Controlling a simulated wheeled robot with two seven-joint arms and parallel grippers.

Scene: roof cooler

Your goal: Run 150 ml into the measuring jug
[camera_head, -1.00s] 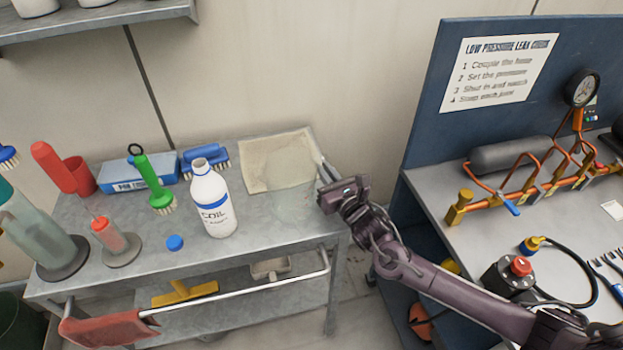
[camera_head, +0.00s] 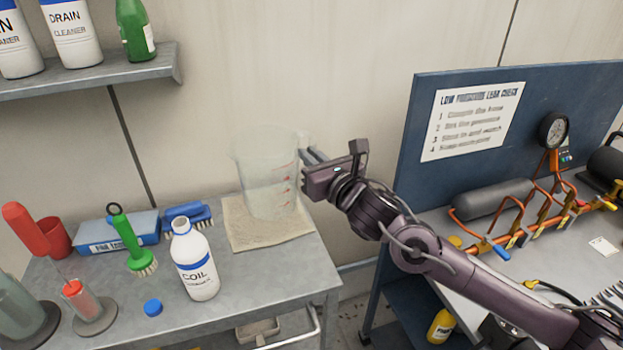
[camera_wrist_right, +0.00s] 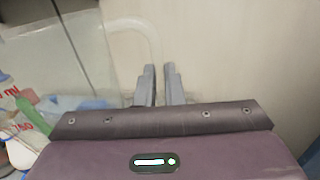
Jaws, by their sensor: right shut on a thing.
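The measuring jug (camera_head: 266,178) is clear with red marks and looks empty. It is upright in front of the wall, seemingly raised above the beige cloth (camera_head: 240,238) on the grey bench. My right gripper (camera_head: 312,156) is shut on its handle, at the jug's right side. In the right wrist view the fingers (camera_wrist_right: 160,88) are close together at the pale handle (camera_wrist_right: 124,24), and the jug wall (camera_wrist_right: 70,50) fills the left. The white coil cleaner bottle (camera_head: 195,262) stands uncapped on the bench. A blue cap (camera_head: 153,307) lies beside it. My left gripper is out of view.
A green brush (camera_head: 128,238), a blue brush (camera_head: 188,215), a blue box (camera_head: 120,232) and a red holder (camera_head: 55,238) line the bench's back left. A small cylinder with a red top (camera_head: 83,300) stands front left. A shelf (camera_head: 120,75) overhangs the upper left. A gauge panel stands right.

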